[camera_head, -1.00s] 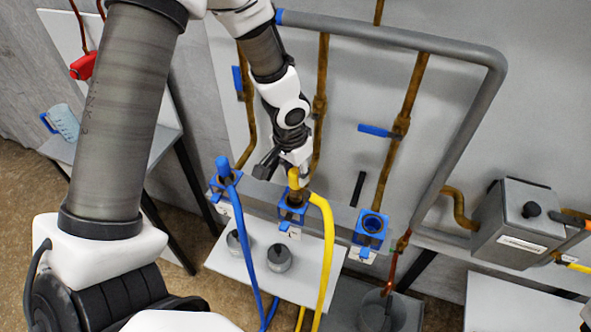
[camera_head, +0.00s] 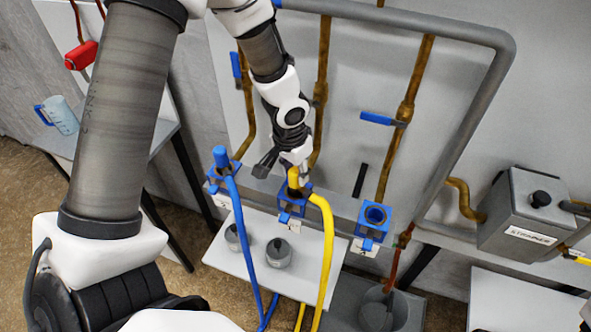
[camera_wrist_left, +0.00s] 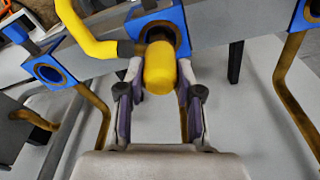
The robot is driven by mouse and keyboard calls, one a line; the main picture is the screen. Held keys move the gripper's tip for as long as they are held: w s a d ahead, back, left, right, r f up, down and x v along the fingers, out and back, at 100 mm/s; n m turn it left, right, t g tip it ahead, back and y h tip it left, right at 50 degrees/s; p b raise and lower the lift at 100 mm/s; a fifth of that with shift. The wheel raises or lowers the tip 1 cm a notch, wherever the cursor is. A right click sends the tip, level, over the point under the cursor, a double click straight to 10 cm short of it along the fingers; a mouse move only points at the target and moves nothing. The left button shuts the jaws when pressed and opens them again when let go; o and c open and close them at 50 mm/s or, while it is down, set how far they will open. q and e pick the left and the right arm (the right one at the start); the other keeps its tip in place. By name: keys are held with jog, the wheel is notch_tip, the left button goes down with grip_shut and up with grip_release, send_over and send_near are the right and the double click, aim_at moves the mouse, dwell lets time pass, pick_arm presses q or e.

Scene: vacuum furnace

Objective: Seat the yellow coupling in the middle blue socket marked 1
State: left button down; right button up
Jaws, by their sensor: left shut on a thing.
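The yellow coupling (camera_head: 294,178), with its yellow hose (camera_head: 328,240), is at the middle blue socket (camera_head: 285,216) on the grey rail. In the left wrist view the coupling (camera_wrist_left: 160,68) lies between the fingers, its far end at the opening of the blue socket (camera_wrist_left: 178,22). I cannot tell how deep it sits. My left gripper (camera_head: 302,172) is shut on the coupling; it also shows in the left wrist view (camera_wrist_left: 160,95). The number on the socket's label is too small to read.
A blue coupling with a blue hose (camera_head: 235,210) is in the left socket (camera_head: 216,183). The right blue socket (camera_head: 373,220) is empty. Brown pipes (camera_head: 405,105) and a grey pipe frame (camera_head: 480,100) stand behind.

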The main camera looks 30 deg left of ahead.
pick_arm(q)
jog(key=shift+f+b, duration=0.25)
jog(key=shift+b, duration=0.05)
dwell(0.4)
jog(key=c, duration=0.7)
grip_release()
jog(key=r, duration=0.4)
jog(key=s+r, duration=0.1)
jog(key=r, duration=0.7)
jog(key=shift+s+a, duration=0.1)
jog(key=shift+s, duration=0.15)
